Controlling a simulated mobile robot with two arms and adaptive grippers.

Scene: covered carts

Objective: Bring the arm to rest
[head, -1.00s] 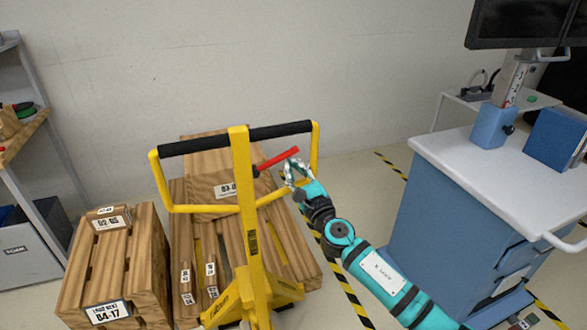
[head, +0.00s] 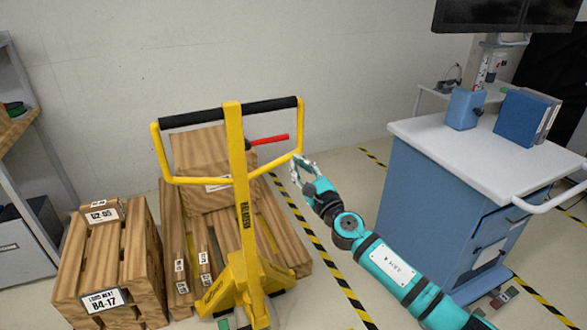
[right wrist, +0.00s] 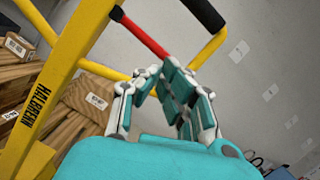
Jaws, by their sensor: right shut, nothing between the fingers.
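My right gripper (head: 300,164) is shut and empty. It is just right of the yellow pallet jack handle (head: 299,125), apart from the red lever (head: 268,139). My teal right arm (head: 395,270) comes in from the lower right, bent upward at its dark joints. In the right wrist view, the fingers (right wrist: 160,75) point up toward the red lever (right wrist: 146,35), with no object between them. My left gripper is not in view.
A blue cart (head: 433,210) with a white top stands close to the right of my arm. Wooden crates (head: 112,262) stand at the left, and a boxed pallet (head: 285,235) lies behind the jack. Floor with striped tape (head: 335,270) lies between the jack and cart.

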